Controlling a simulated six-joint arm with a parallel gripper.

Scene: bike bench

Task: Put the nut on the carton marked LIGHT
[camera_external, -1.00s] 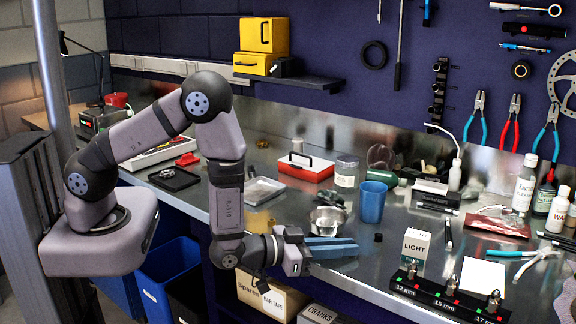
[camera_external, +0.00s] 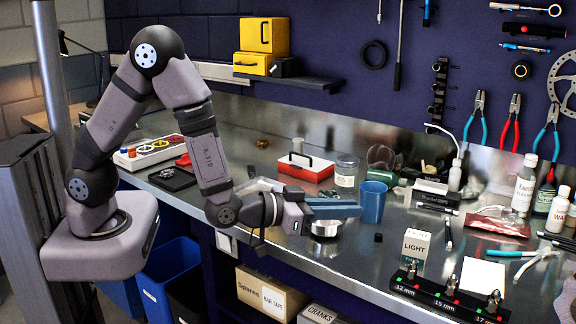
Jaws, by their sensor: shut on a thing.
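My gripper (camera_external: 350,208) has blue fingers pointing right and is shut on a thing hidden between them. I cannot tell whether it is the nut. It hangs above the bench, over the metal bowl (camera_external: 326,230). The carton marked LIGHT (camera_external: 415,246) stands upright on the bench to the right of and below my gripper in the picture, apart from it. Its top is bare. A small dark piece (camera_external: 378,237) lies on the bench between the bowl and the carton; it is too small to identify.
A blue cup (camera_external: 373,203) stands close by the fingertips. A black rack (camera_external: 447,297) marked with sizes lies in front of the carton. A white sheet (camera_external: 483,276) and pliers (camera_external: 525,259) are to its right. A red-and-white box (camera_external: 305,167) stands farther back.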

